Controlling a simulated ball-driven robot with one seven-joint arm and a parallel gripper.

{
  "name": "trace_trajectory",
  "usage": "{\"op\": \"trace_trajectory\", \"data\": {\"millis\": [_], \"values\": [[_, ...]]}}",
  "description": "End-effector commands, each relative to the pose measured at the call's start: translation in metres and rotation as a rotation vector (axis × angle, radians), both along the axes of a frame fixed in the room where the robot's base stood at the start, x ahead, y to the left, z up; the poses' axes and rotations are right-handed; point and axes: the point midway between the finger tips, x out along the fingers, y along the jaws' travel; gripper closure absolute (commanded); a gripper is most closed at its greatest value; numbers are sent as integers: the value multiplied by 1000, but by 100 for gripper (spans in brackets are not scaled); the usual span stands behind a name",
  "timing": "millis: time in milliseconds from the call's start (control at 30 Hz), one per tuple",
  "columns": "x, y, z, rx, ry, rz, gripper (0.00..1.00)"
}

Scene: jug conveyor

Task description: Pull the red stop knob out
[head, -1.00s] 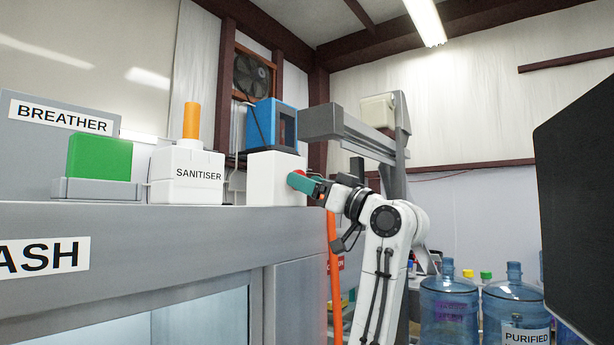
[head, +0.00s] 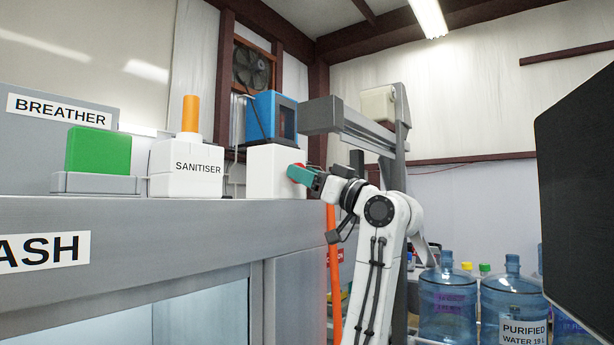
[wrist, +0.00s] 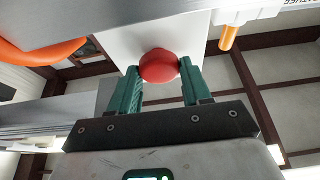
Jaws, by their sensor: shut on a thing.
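The red stop knob (wrist: 159,66) sits on the face of a white box (head: 272,170) that stands on the grey machine's top edge. In the wrist view the knob lies between the two green fingers of my gripper (wrist: 161,76), one at each side. In the head view my gripper (head: 302,175) reaches the box's right side from the right, and its green finger hides most of the knob. The gripper is shut on the knob. I cannot tell how far the knob stands out from the box.
A sanitiser block (head: 186,171) with an orange top and a green block (head: 98,151) stand left on the machine (head: 150,220). A blue box (head: 271,117) is behind the white box. Water jugs (head: 513,305) stand at right.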

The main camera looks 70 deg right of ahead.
Motion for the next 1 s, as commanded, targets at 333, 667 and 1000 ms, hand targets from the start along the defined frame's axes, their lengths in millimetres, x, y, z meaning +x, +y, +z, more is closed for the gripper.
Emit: {"op": "trace_trajectory", "data": {"millis": [333,667,1000], "values": [[-1,0,0,0,0,0,100],[-19,4,1,-1,-1,0,100],[-18,4,0,-1,-1,-1,30]]}}
